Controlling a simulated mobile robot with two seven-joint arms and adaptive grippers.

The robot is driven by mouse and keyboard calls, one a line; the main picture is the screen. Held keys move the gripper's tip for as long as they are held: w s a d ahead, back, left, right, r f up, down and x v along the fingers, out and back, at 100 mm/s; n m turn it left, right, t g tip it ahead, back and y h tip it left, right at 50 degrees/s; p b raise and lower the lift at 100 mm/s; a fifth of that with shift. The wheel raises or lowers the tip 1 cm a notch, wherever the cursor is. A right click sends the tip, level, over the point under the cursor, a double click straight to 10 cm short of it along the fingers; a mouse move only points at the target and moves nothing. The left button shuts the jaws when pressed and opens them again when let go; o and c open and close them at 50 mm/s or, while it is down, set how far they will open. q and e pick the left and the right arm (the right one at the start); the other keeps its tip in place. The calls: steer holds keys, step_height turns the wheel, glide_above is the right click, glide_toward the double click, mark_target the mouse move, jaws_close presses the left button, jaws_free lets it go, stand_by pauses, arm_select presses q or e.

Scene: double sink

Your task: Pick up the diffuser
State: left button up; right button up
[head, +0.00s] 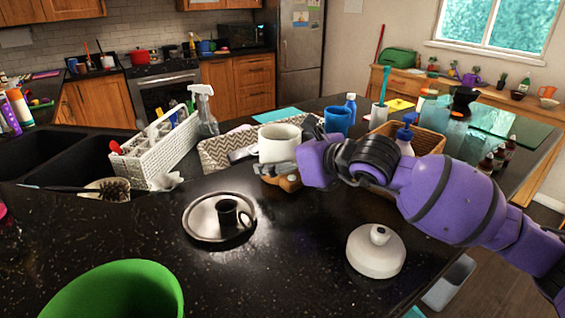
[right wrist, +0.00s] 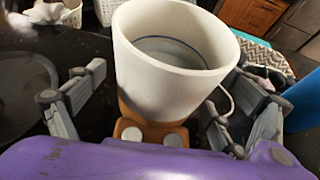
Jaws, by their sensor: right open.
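The diffuser (head: 280,143) is a white open-topped pot on a wooden base, standing on the dark counter near the middle of the head view. It fills the centre of the right wrist view (right wrist: 172,75), where its base with two round buttons and a white cord at its right side show. My right gripper (head: 285,170) reaches in from the right at the diffuser. In the right wrist view it is open, with one finger on each side of the pot and gaps visible. Whether a finger touches the base is unclear. My left gripper is not in view.
A white domed lid (head: 376,252) lies at front right. A white basket (head: 160,150), a patterned basket (head: 213,153), a blue cup (head: 337,120) and a wicker basket (head: 428,142) surround the diffuser. The front counter is mostly clear.

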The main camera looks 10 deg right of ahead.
steer(key=c, duration=1.6)
steer(key=shift+c, duration=0.3)
steer(key=shift+r, duration=0.2)
